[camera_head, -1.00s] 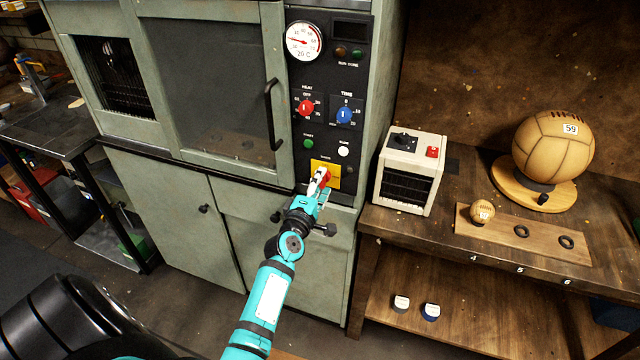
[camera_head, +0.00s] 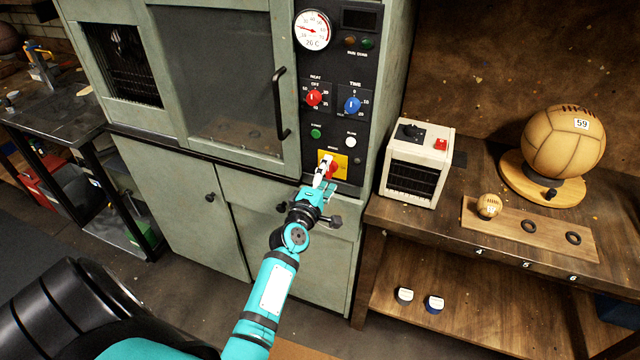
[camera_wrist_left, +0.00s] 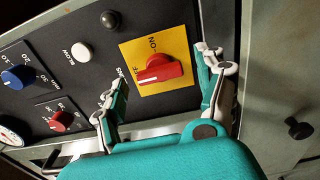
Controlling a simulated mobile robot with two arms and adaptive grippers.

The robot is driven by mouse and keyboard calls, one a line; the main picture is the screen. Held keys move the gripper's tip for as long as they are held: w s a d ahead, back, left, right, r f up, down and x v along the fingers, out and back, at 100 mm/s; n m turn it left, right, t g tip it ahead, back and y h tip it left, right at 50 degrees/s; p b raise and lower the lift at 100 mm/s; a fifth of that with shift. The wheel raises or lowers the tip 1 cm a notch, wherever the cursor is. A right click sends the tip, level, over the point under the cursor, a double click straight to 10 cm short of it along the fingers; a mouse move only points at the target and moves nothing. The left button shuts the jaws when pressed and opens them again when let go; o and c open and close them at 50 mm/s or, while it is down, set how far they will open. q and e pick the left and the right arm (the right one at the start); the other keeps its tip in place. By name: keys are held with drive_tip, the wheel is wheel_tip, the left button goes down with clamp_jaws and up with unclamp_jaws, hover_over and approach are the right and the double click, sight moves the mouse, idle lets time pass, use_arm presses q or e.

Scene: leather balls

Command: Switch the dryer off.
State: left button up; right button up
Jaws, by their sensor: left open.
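The dryer (camera_head: 180,205) is a grey-green cabinet with a black control panel (camera_head: 376,62). Low on the panel, a red rotary switch (camera_head: 334,168) sits on a yellow plate (camera_head: 341,158). In the left wrist view the red switch (camera_wrist_left: 160,70) lies crosswise, its left end beside the partly hidden OFF lettering; ON is printed above it. My left gripper (camera_head: 325,170) is at the switch, partly covering it in the head view. In the left wrist view the gripper (camera_wrist_left: 160,66) is open, one finger on each side of the switch, with visible gaps. My right gripper is not in view.
Above the switch are a white button (camera_head: 351,142), a green button (camera_head: 316,133), and red (camera_head: 314,97) and blue (camera_head: 352,104) knobs. The dryer's door handle (camera_head: 279,103) is left of the panel. A small white heater-like box (camera_head: 446,170) stands on the wooden bench to the right.

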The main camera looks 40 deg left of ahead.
use_arm(q)
drive_tip(key=v, duration=1.1)
drive_tip(key=shift+s, duration=0.25)
drive_tip(key=shift+d, duration=0.1)
drive_tip(key=s+d+f+m+g+h, duration=0.1)
drive_tip(key=s+d+f+m+g, duration=0.25)
drive_tip(key=f, duration=0.85)
drive_tip(key=s+d+f+m+g+h, duration=0.2)
drive_tip(key=s+d+f+m, duration=0.25)
drive_tip(key=f, duration=0.65)
drive_tip(key=s+d+f+m+g+h, duration=0.1)
drive_tip(key=s+d+f+m+g, duration=0.25)
drive_tip(key=f, duration=0.85)
drive_tip(key=s+f+m+g, duration=0.3)
drive_tip(key=s+f+m, duration=0.3)
drive_tip(key=s, duration=0.8)
drive_tip(key=s+f+m+g, duration=0.4)
drive_tip(key=s+f, duration=0.6)
drive_tip(key=s, duration=0.5)
drive_tip(key=shift+s+a+f+m+g, duration=0.2)
drive_tip(key=shift+f+m+g, duration=0.1)
drive_tip(key=shift+m, duration=0.65)
